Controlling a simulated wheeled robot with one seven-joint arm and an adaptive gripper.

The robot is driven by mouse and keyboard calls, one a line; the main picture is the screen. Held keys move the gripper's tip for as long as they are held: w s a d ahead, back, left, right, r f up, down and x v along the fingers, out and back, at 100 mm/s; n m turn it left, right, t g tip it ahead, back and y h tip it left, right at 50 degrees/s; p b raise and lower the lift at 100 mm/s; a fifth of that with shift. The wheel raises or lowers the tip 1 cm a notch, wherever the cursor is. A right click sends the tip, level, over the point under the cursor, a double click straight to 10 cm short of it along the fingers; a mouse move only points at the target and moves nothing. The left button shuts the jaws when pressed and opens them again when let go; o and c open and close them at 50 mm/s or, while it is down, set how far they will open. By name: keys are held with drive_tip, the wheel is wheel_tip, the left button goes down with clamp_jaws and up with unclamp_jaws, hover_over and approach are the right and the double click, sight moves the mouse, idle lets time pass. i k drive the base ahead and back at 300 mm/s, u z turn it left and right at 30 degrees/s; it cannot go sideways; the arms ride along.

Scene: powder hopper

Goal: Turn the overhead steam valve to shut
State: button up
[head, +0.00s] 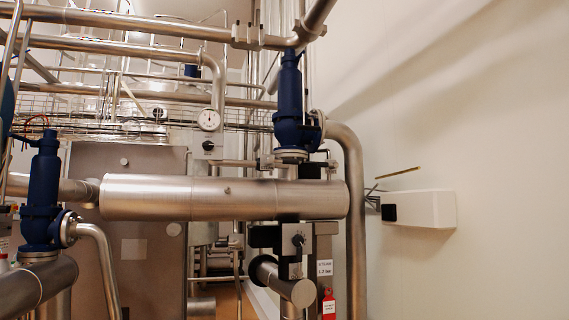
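A blue valve body (289,105) stands upright on the pipework at upper centre, under a steel pipe joint and above the wide horizontal pipe. A second blue valve body (42,190) stands lower at the left. No handwheel shows clearly on either, and I cannot tell which is the steam valve. A thin yellowish rod (397,172) shows near the right wall; what it belongs to is unclear. A small sign (324,268) with a pressure figure hangs low at centre right. My gripper is not identifiable in the head view.
A wide steel pipe (190,198) crosses the middle, and a vertical pipe (354,230) runs down at its right. A white box (428,209) with a black end stands out by the right wall. A round gauge (209,120) sits above.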

sight(269, 160)
drive_tip(key=i, duration=0.95)
drive_tip(key=u, duration=0.45)
